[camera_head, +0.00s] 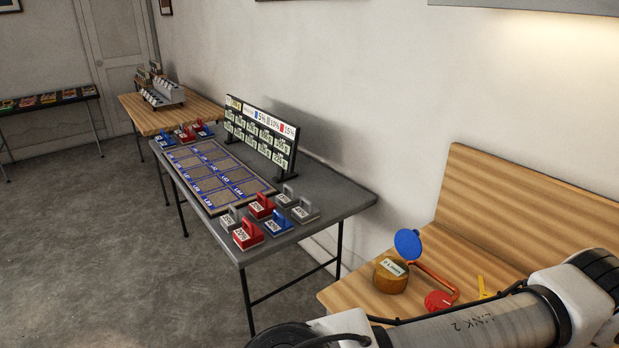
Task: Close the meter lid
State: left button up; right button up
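The meter appears to be the round brass-coloured body (391,276) with a pale label, on the wooden bench at the right. A blue disc (408,243) stands raised and tilted above its right side. It looks like the meter lid standing open, but its hinge is too small to make out. Neither gripper is in view. One of my arm links crosses the lower right foreground in front of the bench and hides part of it.
An orange pipe (437,280), a red round part (438,301) and a yellow handle (484,288) lie right of the meter, near my arm. A grey table (335,205) with a board, panel and several weight-like blocks stands left. Open floor (90,260) lies further left.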

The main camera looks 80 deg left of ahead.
aim_at(408, 244)
jog(key=u, duration=1.95)
jog(key=k+l+u, duration=0.25)
jog(key=k+u, duration=0.1)
jog(key=u, duration=0.15)
